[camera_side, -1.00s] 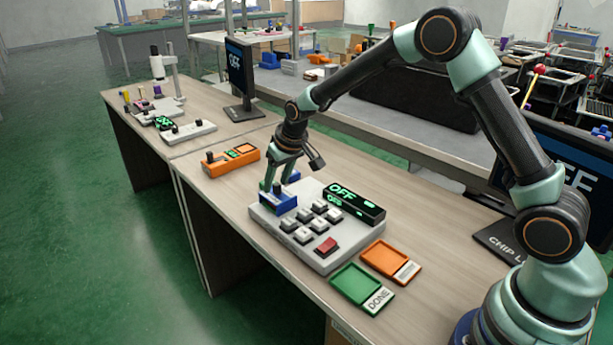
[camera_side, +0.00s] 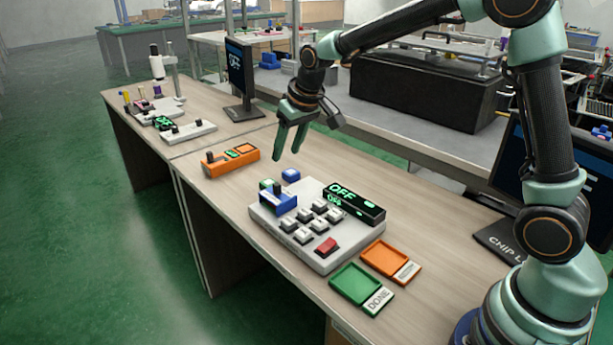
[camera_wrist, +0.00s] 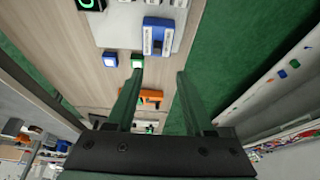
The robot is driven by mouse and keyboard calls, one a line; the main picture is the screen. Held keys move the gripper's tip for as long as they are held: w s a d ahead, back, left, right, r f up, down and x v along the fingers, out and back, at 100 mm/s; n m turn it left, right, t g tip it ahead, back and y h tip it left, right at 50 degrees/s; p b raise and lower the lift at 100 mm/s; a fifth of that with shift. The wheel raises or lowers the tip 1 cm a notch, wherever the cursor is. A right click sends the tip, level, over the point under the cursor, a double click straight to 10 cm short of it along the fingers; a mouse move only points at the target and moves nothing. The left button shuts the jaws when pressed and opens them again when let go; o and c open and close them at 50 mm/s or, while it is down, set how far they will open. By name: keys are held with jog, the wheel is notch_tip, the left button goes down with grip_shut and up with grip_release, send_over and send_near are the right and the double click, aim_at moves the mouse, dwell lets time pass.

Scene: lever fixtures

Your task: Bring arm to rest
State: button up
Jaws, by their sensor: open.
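My gripper (camera_side: 290,142) is open and empty in the side view, raised above the table beyond the grey panel (camera_side: 262,223). Its two fingers also show apart in the wrist view (camera_wrist: 158,80). The panel carries a blue lever fixture (camera_side: 280,203), several white keys, a red key (camera_side: 326,247) and a black display (camera_side: 354,205) reading OFF. A small green block (camera_side: 266,185) and a small blue block (camera_side: 291,175) are by the panel's far edge. In the wrist view the blue fixture (camera_wrist: 158,36) is at the top.
An orange device (camera_side: 230,162) lies farther along the table. A green DONE tray (camera_side: 356,285) and an orange tray (camera_side: 384,258) lie on the near side. A monitor (camera_side: 240,78) stands at the back. The space around my raised gripper looks clear.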

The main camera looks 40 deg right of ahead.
jog(key=s+d+r, duration=0.1)
jog(key=s+r, duration=0.1)
jog(key=s, duration=0.9)
jog(key=s+d+r+t, duration=0.1)
jog(key=s+r, duration=0.2)
jog(key=s, duration=0.8)
jog(key=shift+s+d+r, duration=0.2)
jog(key=shift+s+r, duration=0.05)
jog(key=shift+s, duration=0.1)
